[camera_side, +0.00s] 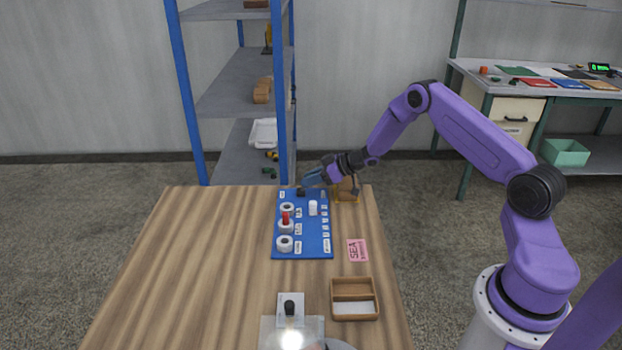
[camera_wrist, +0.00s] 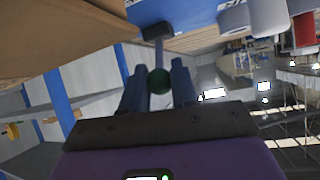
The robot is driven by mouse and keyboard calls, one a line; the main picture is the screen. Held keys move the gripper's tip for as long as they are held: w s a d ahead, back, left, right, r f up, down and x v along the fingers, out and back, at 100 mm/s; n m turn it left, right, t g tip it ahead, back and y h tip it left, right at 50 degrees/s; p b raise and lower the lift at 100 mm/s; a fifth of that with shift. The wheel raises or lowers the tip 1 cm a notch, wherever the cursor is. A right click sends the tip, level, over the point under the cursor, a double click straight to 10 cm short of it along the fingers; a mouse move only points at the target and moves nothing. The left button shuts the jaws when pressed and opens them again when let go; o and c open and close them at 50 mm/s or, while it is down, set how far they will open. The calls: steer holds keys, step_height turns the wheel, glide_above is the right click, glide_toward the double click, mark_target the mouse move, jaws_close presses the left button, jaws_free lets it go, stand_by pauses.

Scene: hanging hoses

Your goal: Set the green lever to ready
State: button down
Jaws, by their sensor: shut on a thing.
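The green lever's round knob (camera_wrist: 159,81) shows in the wrist view between the two fingers of my gripper (camera_wrist: 159,88). The fingers are shut on the knob. In the side view my gripper (camera_side: 312,178) is at the far edge of the blue board (camera_side: 305,246), beside a small dark block (camera_side: 301,192). The knob cannot be made out there. The ready mark cannot be read in either view.
White round pieces (camera_side: 285,244) and a red peg (camera_side: 285,217) stand on the board's left. A white cylinder (camera_side: 313,208) stands to their right. A brown box (camera_side: 346,190) is close right of my gripper. A pink card (camera_side: 358,250) and wooden tray (camera_side: 354,283) lie nearer.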

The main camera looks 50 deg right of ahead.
steer(key=c, duration=0.9)
jaws_free()
steer(key=v, duration=1.7)
steer(key=shift+s+d, duration=0.15)
